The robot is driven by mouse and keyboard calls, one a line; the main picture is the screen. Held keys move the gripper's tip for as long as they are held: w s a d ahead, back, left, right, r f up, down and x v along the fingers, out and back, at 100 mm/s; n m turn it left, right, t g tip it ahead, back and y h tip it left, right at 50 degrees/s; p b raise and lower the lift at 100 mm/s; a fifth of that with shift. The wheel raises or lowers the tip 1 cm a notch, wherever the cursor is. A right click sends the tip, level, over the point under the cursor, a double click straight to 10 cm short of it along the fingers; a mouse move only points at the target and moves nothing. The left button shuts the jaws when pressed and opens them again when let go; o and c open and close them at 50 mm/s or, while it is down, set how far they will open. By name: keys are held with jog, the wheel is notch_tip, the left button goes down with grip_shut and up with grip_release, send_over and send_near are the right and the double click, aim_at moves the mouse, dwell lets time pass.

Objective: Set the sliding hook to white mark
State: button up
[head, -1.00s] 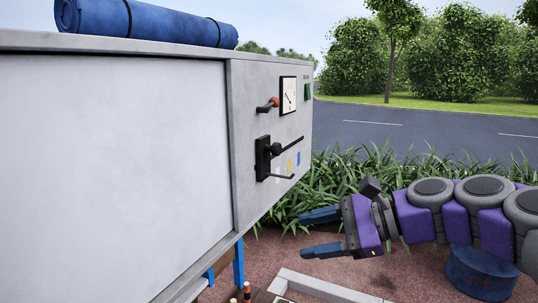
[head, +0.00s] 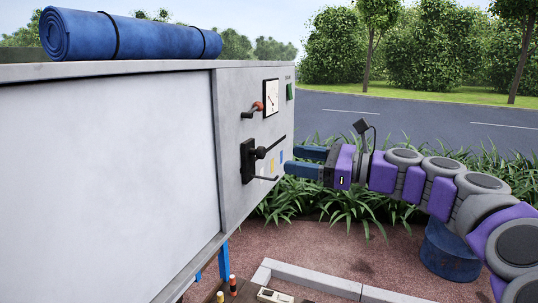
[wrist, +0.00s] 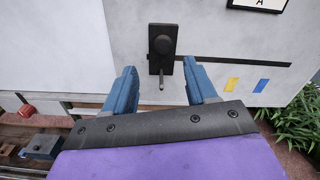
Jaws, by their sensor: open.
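The sliding hook (head: 265,179) is a thin grey rod sticking out below a black knob on a black plate (head: 248,163), on the grey cart panel. In the wrist view the hook (wrist: 161,83) hangs at the plate's lower end, left of the yellow mark (wrist: 232,84) and blue mark (wrist: 262,86). A dark slot (wrist: 240,64) runs right from the plate. I cannot make out the white mark clearly. My gripper (head: 290,161) is open and empty, facing the panel from the right. In the wrist view its blue fingers (wrist: 160,66) frame the hook, touching nothing visible.
A blue roll (head: 130,36) lies on the cart top. Plants (head: 340,195) grow behind my gripper. The air before the panel is clear.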

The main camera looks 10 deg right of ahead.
aim_at(264, 154)
jog(key=x, duration=0.5)
jog(key=shift+w, duration=0.1)
jog(key=x, duration=0.2)
jog(key=shift+w+a, duration=0.15)
jog(key=shift+w, duration=0.15)
jog(key=shift+a, duration=0.15)
jog(key=shift+c, duration=1.3)
jog(key=shift+d, duration=0.35)
jog(key=c, duration=0.4)
grip_shut()
